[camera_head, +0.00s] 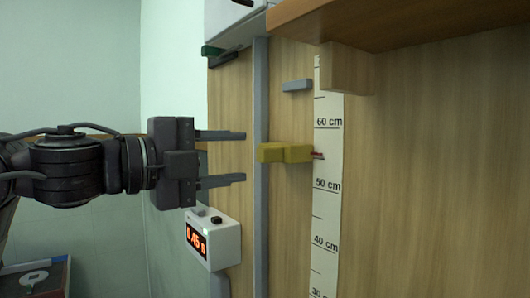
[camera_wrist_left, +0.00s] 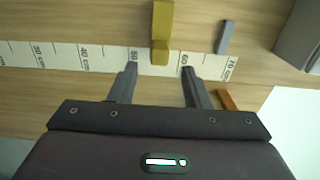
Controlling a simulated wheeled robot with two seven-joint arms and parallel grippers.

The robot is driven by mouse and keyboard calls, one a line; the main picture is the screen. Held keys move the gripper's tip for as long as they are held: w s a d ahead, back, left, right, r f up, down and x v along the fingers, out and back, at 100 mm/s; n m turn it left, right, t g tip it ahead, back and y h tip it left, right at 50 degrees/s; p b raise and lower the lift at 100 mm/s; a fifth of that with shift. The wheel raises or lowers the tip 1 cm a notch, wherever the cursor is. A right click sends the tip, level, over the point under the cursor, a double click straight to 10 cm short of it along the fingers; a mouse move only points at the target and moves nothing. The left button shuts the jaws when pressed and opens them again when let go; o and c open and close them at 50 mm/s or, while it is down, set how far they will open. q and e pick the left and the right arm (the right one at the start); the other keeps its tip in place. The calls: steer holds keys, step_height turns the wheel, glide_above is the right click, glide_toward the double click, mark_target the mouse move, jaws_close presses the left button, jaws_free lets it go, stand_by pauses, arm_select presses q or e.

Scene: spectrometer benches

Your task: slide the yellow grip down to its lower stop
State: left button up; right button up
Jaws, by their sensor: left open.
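The yellow grip (camera_head: 285,153) sits on the grey vertical rail (camera_head: 261,120) of the wooden panel. Its small red pointer (camera_head: 318,155) lies between the 50 and 60 cm marks of the white scale (camera_head: 327,200). A grey block (camera_head: 297,85), which looks like the upper stop, is above the grip; no lower stop shows. My left gripper (camera_head: 243,158) is open and empty, its fingers left of the grip, one higher and one lower than it. In the left wrist view the grip (camera_wrist_left: 162,30) is beyond the open fingertips (camera_wrist_left: 159,68), apparently untouched. My right gripper is not in view.
A white box with a red digital display (camera_head: 213,238) is below my left gripper. A wooden shelf (camera_head: 430,22) juts out at the upper right. A white device (camera_head: 232,22) with a green part is at the top. The panel below the grip looks clear.

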mark_target(259, 154)
arm_select(q)
steer(key=p+x, duration=0.2)
steer(key=x, duration=0.3)
steer(key=shift+w+d+r, duration=0.1)
steer(key=shift+w+d, duration=0.2)
steer(key=shift+w+d+p, duration=0.25)
steer(key=shift+d+p, duration=0.1)
steer(key=shift+d, duration=0.1)
jaws_close()
